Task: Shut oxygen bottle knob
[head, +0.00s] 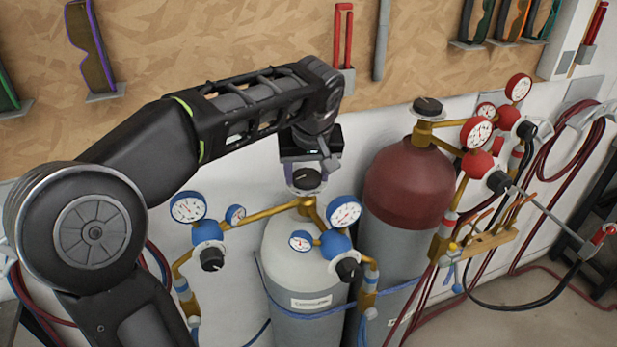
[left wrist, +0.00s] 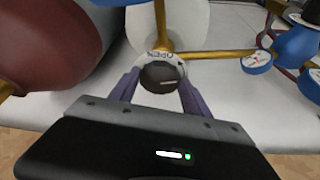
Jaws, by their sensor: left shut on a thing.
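The oxygen bottle (head: 292,247) is the grey cylinder with a white top and blue-rimmed gauges, in the lower middle of the head view. Its black round knob (head: 306,179) sits on top of the brass valve. My left gripper (left wrist: 161,84) reaches down to it from above, and its fingers are shut on the knob, one on each side. The right gripper is not in view.
A second bottle with a dark red top (head: 408,185) and its own black knob (head: 427,106) stands close on the right. Blue gauges (head: 188,207) and brass pipes flank the oxygen valve. Red hoses (head: 590,150) hang at the right wall.

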